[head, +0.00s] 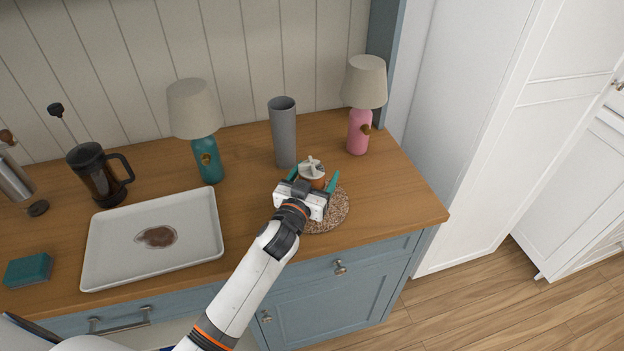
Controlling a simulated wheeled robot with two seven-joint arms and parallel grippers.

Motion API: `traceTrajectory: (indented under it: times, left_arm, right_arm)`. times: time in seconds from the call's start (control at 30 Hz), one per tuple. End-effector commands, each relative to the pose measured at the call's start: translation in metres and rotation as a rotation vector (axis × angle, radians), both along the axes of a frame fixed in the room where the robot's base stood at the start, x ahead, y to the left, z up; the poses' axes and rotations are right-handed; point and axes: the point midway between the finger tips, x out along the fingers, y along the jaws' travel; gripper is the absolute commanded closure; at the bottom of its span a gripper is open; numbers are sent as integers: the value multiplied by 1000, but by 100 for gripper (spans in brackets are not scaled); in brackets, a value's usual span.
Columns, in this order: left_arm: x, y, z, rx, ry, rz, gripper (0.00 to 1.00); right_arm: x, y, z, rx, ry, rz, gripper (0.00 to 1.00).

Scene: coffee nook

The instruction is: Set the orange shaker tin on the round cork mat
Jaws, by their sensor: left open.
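The orange shaker tin (317,183) with its pale lid stands upright on the right part of the wooden counter. The round cork mat (336,212) lies flat there, speckled brown, partly covered by my gripper. My left gripper (313,179) is open, its teal fingers one on each side of the tin; whether they touch it I cannot tell. The tin's base is hidden behind the gripper, so I cannot see clearly whether it rests on the mat's far part or just behind it. My right gripper is not in view.
A grey cylinder (284,133) stands behind the tin, between a teal lamp (207,158) and a pink lamp (358,131). A white tray (112,237) with a brown stain, a French press (98,177) and a green sponge (28,270) are left. Counter right of the mat is clear.

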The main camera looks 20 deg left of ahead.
Motion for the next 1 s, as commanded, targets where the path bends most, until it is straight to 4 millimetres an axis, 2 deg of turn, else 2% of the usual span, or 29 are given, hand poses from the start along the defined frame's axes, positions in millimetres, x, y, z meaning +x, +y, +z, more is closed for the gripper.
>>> traceTrajectory:
  times: [0.07,0.17,0.4,0.6,0.8,1.0]
  left_arm:
    - [-2,0,4,1,0,0,25]
    - [-16,1,1,-1,1,0,25]
    - [-68,5,0,-1,2,0,25]
    - [-104,8,0,0,1,0,25]
    - [-119,9,2,0,-1,0,25]
    - [-120,9,3,0,-1,0,25]
  right_arm:
    - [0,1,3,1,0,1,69]
    - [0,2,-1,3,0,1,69]
    - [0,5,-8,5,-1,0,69]
    - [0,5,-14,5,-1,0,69]
    - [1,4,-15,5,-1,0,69]
    - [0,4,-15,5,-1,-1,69]
